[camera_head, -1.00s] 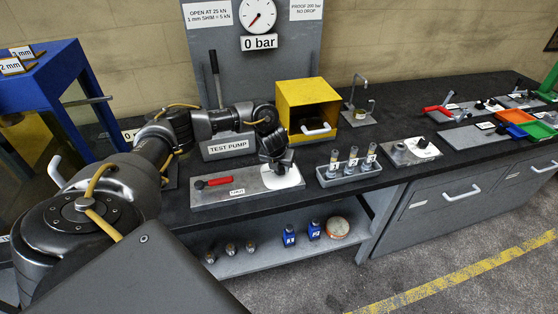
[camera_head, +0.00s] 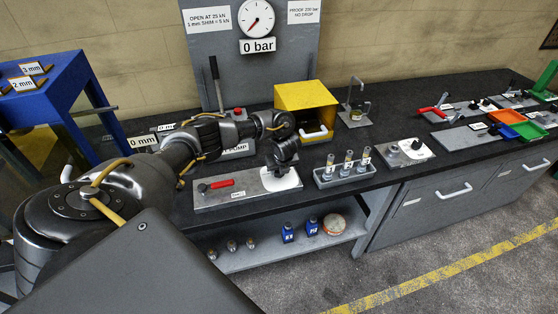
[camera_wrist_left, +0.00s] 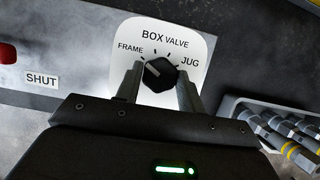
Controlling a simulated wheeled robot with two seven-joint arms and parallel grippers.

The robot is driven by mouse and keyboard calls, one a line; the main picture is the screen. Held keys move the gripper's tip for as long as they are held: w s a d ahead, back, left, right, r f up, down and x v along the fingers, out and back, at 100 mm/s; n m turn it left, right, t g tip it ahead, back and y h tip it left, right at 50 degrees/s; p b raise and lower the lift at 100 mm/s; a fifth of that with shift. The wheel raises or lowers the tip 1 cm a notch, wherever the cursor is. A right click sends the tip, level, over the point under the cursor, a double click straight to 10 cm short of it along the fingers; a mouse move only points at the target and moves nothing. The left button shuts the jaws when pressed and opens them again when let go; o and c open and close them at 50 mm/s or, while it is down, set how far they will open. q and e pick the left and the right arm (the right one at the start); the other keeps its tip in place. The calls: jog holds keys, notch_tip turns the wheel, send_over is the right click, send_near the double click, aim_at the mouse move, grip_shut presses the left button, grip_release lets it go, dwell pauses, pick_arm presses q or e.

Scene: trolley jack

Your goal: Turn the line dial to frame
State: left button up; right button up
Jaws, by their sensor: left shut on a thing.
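The line dial is a black knob (camera_wrist_left: 158,74) on a white plate (camera_wrist_left: 170,40) lettered FRAME at left, BOX VALVE at top and JUG at right. A pale mark on the knob points up and left, toward FRAME. My left gripper (camera_wrist_left: 160,88) is shut on the knob, one finger on each side, in the left wrist view. In the head view my left gripper (camera_head: 281,166) comes down over the white dial plate (camera_head: 288,182), and the knob is hidden by it. My right gripper is not in view.
A red-handled lever (camera_head: 220,184) lies left of the dial on the same grey panel (camera_head: 243,197). A yellow box (camera_head: 305,97) stands behind. The gauge (camera_head: 257,18) reads 0 bar.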

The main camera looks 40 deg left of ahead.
pick_arm(q)
jog(key=shift+r, duration=0.1)
jog(key=o, duration=1)
jog(key=shift+c, duration=0.2)
jog(key=shift+d+r, duration=0.2)
jog(key=shift+r, duration=0.15)
jog(key=v, duration=0.9)
jog(key=shift+r, duration=0.4)
jog(key=shift+s, duration=0.1)
